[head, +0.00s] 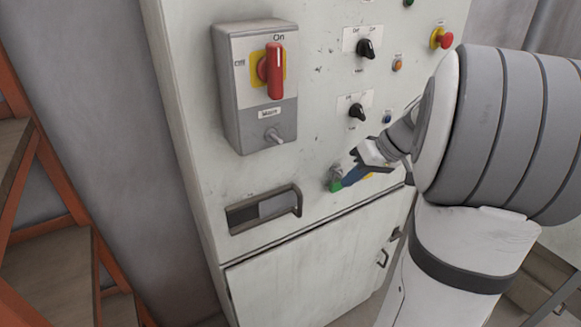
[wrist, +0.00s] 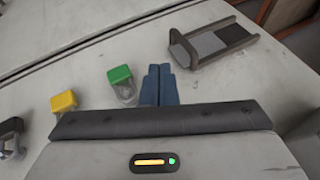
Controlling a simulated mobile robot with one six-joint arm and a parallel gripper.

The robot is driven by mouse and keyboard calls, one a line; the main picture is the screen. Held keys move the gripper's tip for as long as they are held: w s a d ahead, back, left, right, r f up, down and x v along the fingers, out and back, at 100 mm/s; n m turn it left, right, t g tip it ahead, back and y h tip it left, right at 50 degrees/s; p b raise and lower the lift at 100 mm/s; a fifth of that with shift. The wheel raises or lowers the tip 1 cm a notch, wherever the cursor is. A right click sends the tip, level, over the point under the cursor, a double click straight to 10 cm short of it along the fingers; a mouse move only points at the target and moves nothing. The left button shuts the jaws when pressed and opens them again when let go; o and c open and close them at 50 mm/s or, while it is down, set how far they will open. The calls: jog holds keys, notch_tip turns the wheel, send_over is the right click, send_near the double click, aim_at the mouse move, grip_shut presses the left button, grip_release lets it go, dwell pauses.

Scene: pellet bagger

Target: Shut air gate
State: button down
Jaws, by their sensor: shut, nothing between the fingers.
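The air gate is probably the sliding gate (head: 275,206) set low in the cabinet front. Its grey plate covers the handle-side part of the frame, and a dark opening shows in the other part. Its dark bar handle (head: 298,200) is at the right end in the head view. The gate (wrist: 207,44) also shows at the upper right of the wrist view. My gripper (head: 347,180) has its blue fingers together and empty.
Above the gate is a switch box (head: 255,115) with a red handle. An orange frame (head: 45,150) stands at the left. A cabinet door (head: 310,265) is below.

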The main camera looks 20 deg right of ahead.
jog(key=a+r+p+x, duration=0.1)
jog(key=a+p+x, duration=0.1)
jog(key=x, duration=0.9)
jog(key=shift+r+p, duration=0.25)
jog(key=shift+p, duration=0.25)
jog(key=shift+w+a+f, duration=0.1)
jog(key=shift+a, duration=0.05)
